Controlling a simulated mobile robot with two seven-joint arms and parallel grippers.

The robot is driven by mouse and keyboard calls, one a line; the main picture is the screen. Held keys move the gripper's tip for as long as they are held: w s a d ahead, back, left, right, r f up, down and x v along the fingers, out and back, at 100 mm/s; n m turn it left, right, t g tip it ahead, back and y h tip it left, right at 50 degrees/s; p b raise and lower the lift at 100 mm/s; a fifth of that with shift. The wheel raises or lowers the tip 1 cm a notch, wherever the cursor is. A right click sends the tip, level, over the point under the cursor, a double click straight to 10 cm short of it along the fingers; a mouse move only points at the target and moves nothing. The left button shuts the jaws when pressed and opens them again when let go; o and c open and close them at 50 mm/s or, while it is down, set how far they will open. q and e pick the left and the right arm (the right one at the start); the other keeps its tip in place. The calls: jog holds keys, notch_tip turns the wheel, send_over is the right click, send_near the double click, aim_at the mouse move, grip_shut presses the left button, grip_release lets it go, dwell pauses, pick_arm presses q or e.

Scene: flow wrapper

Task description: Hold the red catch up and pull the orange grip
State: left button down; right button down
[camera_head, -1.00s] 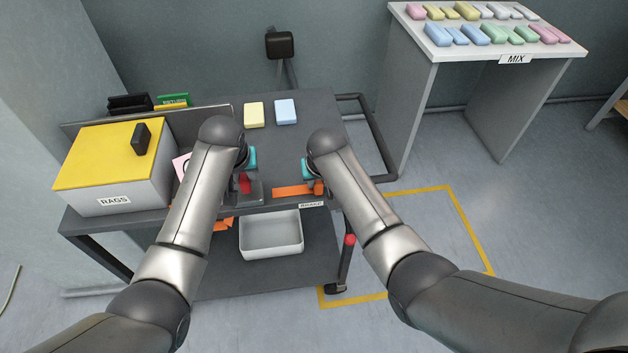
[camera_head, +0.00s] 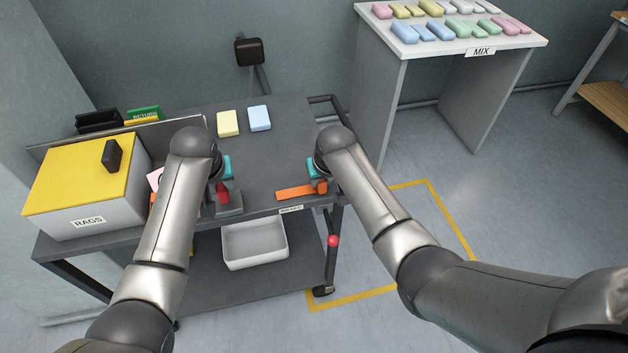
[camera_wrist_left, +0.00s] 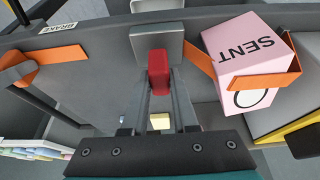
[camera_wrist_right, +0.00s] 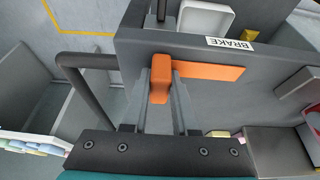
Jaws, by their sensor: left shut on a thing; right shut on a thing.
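The red catch (camera_head: 223,192) stands at a grey block (camera_head: 229,207) on the cart's front edge. My left gripper (camera_wrist_left: 158,85) is shut on the red catch (camera_wrist_left: 158,62); how far up the catch is cannot be told. The orange grip (camera_wrist_right: 160,78) is the end of a flat orange bar (camera_wrist_right: 215,72) along the cart's front edge, near its right corner. My right gripper (camera_wrist_right: 160,90) is shut on the orange grip. The bar also shows in the head view (camera_head: 295,192), apart from the red catch.
A pink box (camera_wrist_left: 245,55) marked SENT sits in an orange bracket left of the catch. A yellow-lidded RAGS box (camera_head: 85,180) stands at the cart's left. Yellow and blue blocks (camera_head: 259,118) lie behind. A white bin (camera_head: 255,243) is on the lower shelf. Floor to the right is clear.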

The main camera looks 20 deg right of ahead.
jog(key=shift+d, duration=0.5)
jog(key=shift+a, duration=0.1)
jog(key=c, duration=0.6)
grip_release()
jog(key=v, duration=1.2)
